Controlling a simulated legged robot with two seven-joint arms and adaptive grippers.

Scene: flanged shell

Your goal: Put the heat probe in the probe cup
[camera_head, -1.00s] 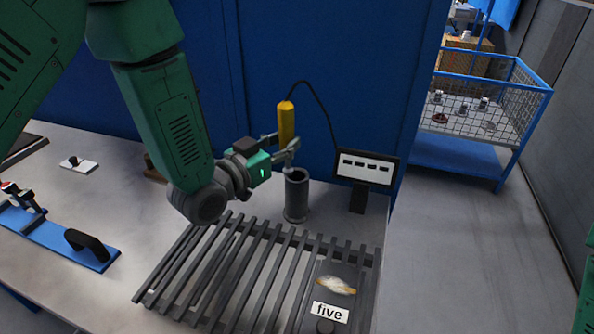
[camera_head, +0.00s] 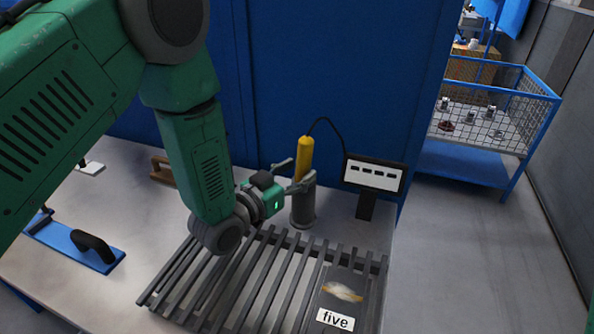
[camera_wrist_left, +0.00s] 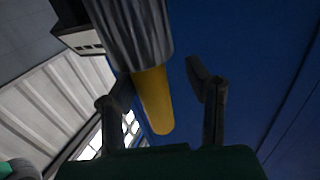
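The yellow heat probe (camera_head: 305,157) stands nearly upright at the mouth of the grey probe cup (camera_head: 303,208), its lower end hidden there. A black cable runs from its top to the display. The wrist view shows the yellow probe (camera_wrist_left: 153,100) sticking out of the cup (camera_wrist_left: 130,35). My left gripper (camera_head: 291,176) is beside the probe and the cup's rim. Its two fingers are spread apart, and in the wrist view the left gripper (camera_wrist_left: 162,90) shows a gap beside the probe at the right finger. My right gripper is out of view.
A black display (camera_head: 375,174) on a stand is right of the cup. A slatted grey rack (camera_head: 255,285) with a card marked "five" (camera_head: 335,319) lies in front. A blue fixture with a black handle (camera_head: 92,245) is at left. A blue mesh cage (camera_head: 490,120) stands beyond the table.

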